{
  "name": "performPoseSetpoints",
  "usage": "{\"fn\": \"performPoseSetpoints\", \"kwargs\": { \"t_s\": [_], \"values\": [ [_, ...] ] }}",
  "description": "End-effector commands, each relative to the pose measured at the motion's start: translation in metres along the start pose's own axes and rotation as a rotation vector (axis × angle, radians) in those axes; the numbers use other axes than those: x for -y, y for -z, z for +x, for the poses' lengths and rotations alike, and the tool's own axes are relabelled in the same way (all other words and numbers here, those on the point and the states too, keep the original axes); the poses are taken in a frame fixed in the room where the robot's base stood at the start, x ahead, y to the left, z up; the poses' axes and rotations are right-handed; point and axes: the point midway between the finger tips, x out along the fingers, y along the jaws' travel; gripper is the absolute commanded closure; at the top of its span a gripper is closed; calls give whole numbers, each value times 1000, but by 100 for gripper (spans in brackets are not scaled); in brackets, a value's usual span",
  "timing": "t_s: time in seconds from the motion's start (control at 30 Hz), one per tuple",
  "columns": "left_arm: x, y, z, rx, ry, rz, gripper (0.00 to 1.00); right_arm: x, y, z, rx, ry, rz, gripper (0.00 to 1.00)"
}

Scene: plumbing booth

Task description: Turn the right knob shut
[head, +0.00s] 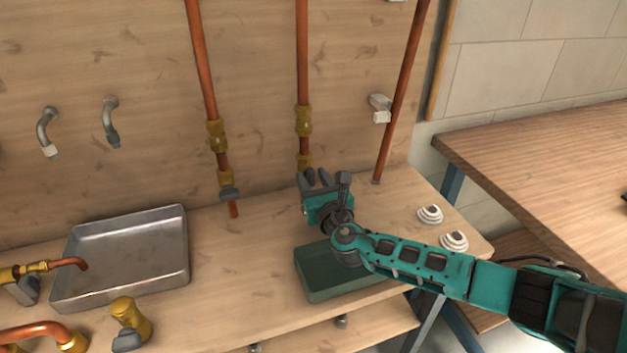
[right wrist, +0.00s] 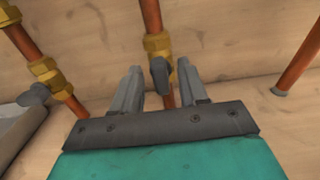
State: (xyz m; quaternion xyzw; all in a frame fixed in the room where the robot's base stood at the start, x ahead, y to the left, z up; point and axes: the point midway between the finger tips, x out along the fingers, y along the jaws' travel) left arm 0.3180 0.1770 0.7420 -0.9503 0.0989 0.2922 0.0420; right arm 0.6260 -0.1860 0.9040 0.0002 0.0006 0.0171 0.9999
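The right knob is a dark grey handle (right wrist: 161,76) on the brass valve of the copper pipe (head: 303,60) right of the left valve's pipe. In the right wrist view it points roughly along its pipe and sits between my finger tips. I cannot tell whether either finger touches it. In the head view my right gripper (head: 313,177) hides this knob; only the brass fitting (head: 304,161) shows above it. My right gripper is open, with both fingers apart and nothing clamped. My left gripper is out of view.
The left valve's grey knob (head: 230,193) is on the pipe to the left. Another copper pipe (head: 397,95) stands to the right. A metal tray (head: 120,245), a green box (head: 320,280) under my right wrist and white ringed pieces (head: 430,214) are on the bench.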

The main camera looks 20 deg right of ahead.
Motion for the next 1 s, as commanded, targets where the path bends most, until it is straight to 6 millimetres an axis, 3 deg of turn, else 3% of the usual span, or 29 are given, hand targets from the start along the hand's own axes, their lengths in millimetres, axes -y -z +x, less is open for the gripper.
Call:
{"fn": "performPoseSetpoints", "kwargs": {
  "t_s": [0.43,0.77,1.0],
  "values": [
    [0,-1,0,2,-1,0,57,0,0,0,0,1,-1,100],
    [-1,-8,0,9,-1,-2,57,1,0,0,2,1,47,100],
    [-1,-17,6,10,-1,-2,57,1,1,0,5,1,195,100]
  ]
}}
